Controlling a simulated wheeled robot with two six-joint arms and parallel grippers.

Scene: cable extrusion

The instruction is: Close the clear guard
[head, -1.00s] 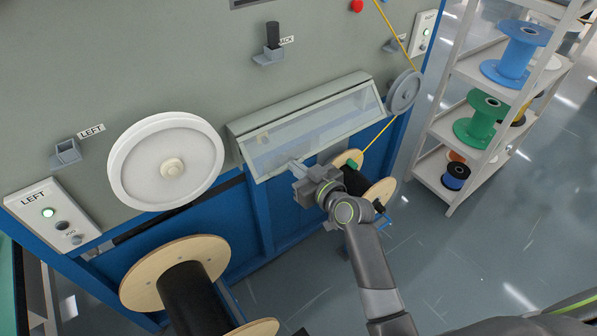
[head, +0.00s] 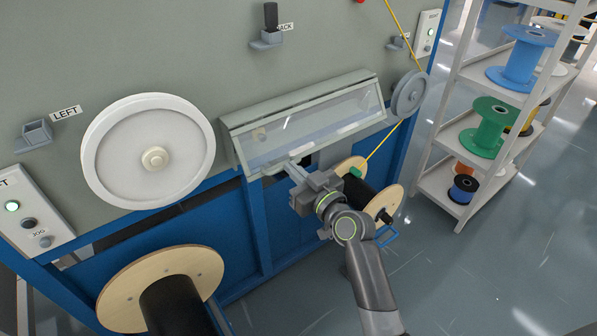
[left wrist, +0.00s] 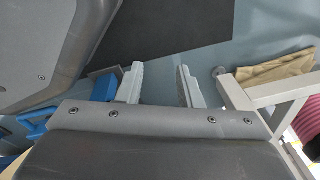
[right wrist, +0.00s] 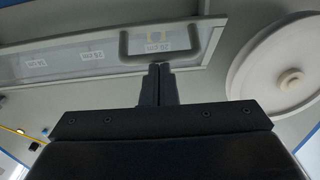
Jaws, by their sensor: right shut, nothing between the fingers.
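The clear guard (head: 318,122) is a long see-through panel in a grey frame on the front of the machine. It slants outward from top to bottom, and I cannot tell whether it is fully seated. In the right wrist view the guard (right wrist: 90,62) spans the upper left, with a dark U-shaped handle (right wrist: 126,48) near its right end. My right gripper (head: 291,166) is shut and empty at the guard's lower edge. In the right wrist view its fingertips (right wrist: 159,68) overlap the handle's lower bar; contact is unclear. My left gripper (left wrist: 160,78) is open and empty, away from the guard.
A white wheel (head: 150,158) is left of the guard and a small grey pulley (head: 409,94) right of it, with a yellow cable (head: 384,140). Wooden-flanged reels (head: 160,285) stand below. A shelf of spools (head: 470,125) stands right. Floor at lower right is clear.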

